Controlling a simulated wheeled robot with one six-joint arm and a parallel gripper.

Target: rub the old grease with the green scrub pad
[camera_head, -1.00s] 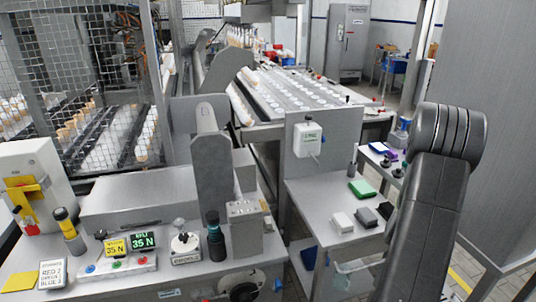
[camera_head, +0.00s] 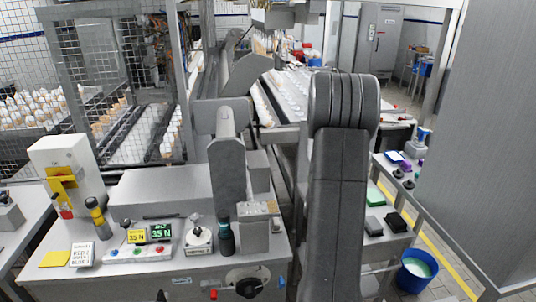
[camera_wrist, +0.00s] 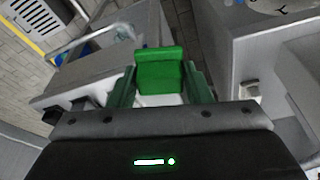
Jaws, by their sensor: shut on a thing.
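My gripper (camera_wrist: 161,86) is shut on a green block-like pad (camera_wrist: 160,72), seen between the two fingers in the wrist view. It looks like the green scrub pad, with a raised back part. It is held above or near a grey surface, and I cannot tell whether it touches anything. In the head view my arm hides the gripper and the held pad. Another flat green piece (camera_head: 375,197) lies on the side table at the right. I cannot make out any old grease in either view.
A grey pad (camera_head: 373,226) and a black pad (camera_head: 396,221) lie on the side table. A blue bucket (camera_head: 418,270) with pale contents stands on the floor at the right. The control bench (camera_head: 120,262) at the left carries displays, bottles and a yellow pad.

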